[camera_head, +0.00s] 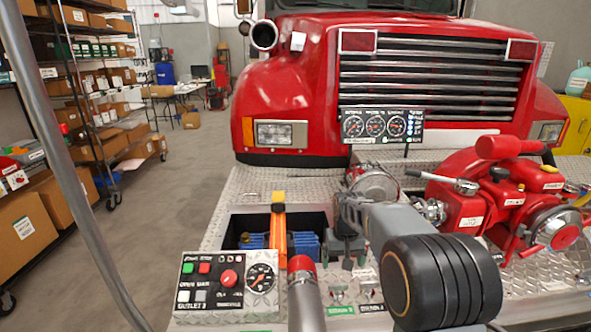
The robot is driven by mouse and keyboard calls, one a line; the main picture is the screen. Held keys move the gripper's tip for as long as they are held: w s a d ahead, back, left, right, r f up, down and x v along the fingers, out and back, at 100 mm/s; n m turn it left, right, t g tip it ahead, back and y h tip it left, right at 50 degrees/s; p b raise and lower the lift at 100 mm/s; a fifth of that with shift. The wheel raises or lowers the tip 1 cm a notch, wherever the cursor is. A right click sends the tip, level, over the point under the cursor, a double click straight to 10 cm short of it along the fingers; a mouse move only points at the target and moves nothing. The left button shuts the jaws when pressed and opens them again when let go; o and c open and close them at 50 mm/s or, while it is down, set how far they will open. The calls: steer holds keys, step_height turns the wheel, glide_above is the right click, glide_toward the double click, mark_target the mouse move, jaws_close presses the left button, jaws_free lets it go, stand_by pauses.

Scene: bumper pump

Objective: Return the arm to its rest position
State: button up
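My arm reaches in from the lower right, with a large black ribbed joint and a grey link running toward the middle of the bumper deck. At its far end my gripper (347,262) is small and dark, over the deck beside the recessed bay. Whether its fingers are open or shut, or hold anything, is not clear. An upright orange lever with a yellow top (278,228) stands just left of it, apart from it. My arm hides part of the deck behind it.
A control panel (228,283) with buttons and a gauge sits at the front left. A red-tipped pipe (303,285) stands beside it. A red pump (480,195) fills the right side, and a gauge panel (381,126) stands behind. The red truck (300,90) closes the back. Floor (170,190) is clear at left.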

steer(key=s+r+t+p, duration=0.2)
steer(key=s+r, duration=0.2)
steer(key=s, duration=0.7)
steer(key=s+r+t+p, duration=0.1)
steer(key=s+r+p, duration=0.2)
steer(key=s, duration=0.7)
steer(key=shift+s+r+t, duration=0.4)
steer(key=shift+r, duration=0.55)
